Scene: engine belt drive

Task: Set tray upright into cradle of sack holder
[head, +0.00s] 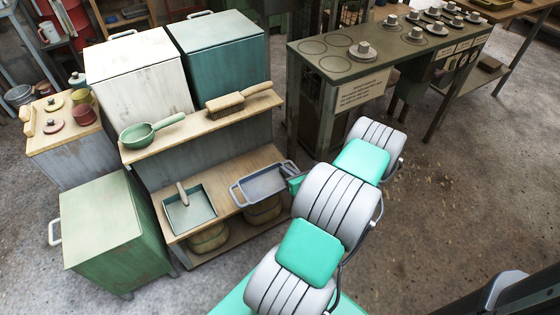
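A blue-grey tray (262,186) with a loop handle at each end is at the right end of the lower wooden shelf in the head view. It looks roughly flat, open side up. A small green part, seemingly of my gripper (296,184), shows right beside the tray's right handle, at the left edge of my grey and teal arm. The arm hides the rest of the gripper, so its fingers and any contact with the handle cannot be made out. I cannot identify the sack holder or its cradle in this view.
A dustpan (190,211) lies left of the tray on the lower shelf (232,190). The upper shelf (205,118) holds a green scoop (139,136) and a brush (226,102). Several bins stand around. A dark bench (335,66) is behind.

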